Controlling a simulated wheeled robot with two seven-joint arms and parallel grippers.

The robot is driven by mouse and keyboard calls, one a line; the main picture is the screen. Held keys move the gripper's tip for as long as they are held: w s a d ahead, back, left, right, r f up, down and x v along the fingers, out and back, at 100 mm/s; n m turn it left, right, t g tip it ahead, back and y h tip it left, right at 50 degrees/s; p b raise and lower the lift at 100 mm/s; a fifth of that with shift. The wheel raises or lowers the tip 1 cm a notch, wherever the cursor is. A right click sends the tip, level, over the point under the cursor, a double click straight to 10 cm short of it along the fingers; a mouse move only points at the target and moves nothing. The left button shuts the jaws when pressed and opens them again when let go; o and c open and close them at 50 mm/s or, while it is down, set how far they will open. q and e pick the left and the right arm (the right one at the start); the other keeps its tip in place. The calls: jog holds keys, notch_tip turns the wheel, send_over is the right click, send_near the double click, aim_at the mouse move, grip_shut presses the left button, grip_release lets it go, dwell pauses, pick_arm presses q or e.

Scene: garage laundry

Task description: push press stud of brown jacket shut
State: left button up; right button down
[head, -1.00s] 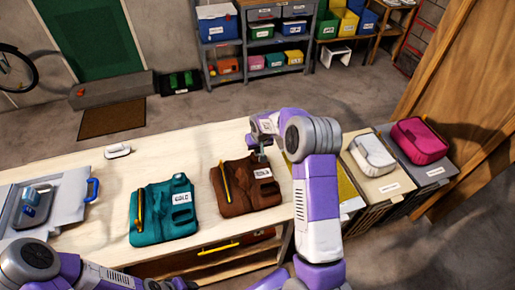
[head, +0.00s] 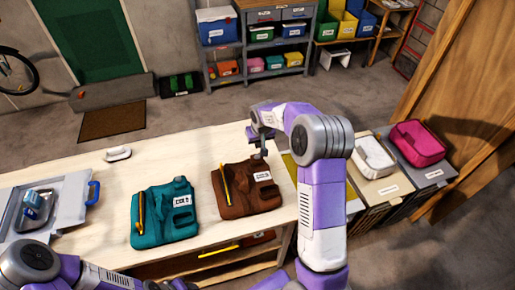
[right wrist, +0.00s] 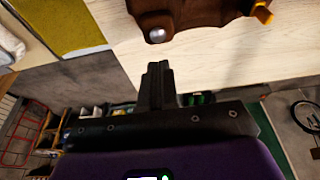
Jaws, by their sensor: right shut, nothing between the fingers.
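The brown jacket (head: 240,202) lies folded on the wooden table, with a yellow strip along its left side and a white label. In the right wrist view, the edge of the brown jacket (right wrist: 188,14) shows at the top with a round silver press stud (right wrist: 157,35) on it. My right gripper (head: 262,153) is at the jacket's far edge. Its fingers (right wrist: 157,66) are shut and empty, pointing toward the stud with a small gap in the picture. I cannot tell whether the stud is closed. My left arm shows at the bottom left; its gripper is out of view.
A teal jacket (head: 160,228) lies to the left on the table (head: 100,192). A grey tray (head: 62,205) and a white object (head: 118,154) are farther left. A white pouch (head: 372,156) and a pink pouch (head: 418,141) sit to the right.

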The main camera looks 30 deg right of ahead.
jog(key=v, duration=0.6)
jog(key=shift+w+r, duration=0.1)
jog(key=shift+r, duration=0.05)
